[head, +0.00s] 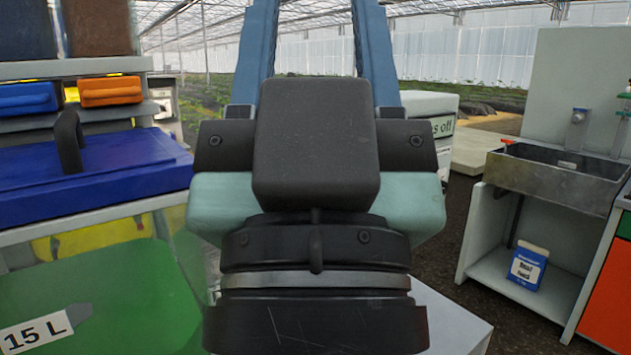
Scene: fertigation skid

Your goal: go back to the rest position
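My gripper (316,36) fills the middle of the head view, seen close up from behind. Its teal body and black block are in front, with a black and silver wrist ring below. Two blue fingers rise from black side mounts and run out of the top of the picture. They stand apart, with only the greenhouse background visible between them. The fingertips are out of view. I see nothing held between the visible parts of the fingers.
At left are a blue lid (90,177) with a black handle, a green container (110,300) marked 15 L, and orange (110,91) and blue (28,98) items on a shelf. At right, a steel sink (555,175) stands above a blue and white package (528,266).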

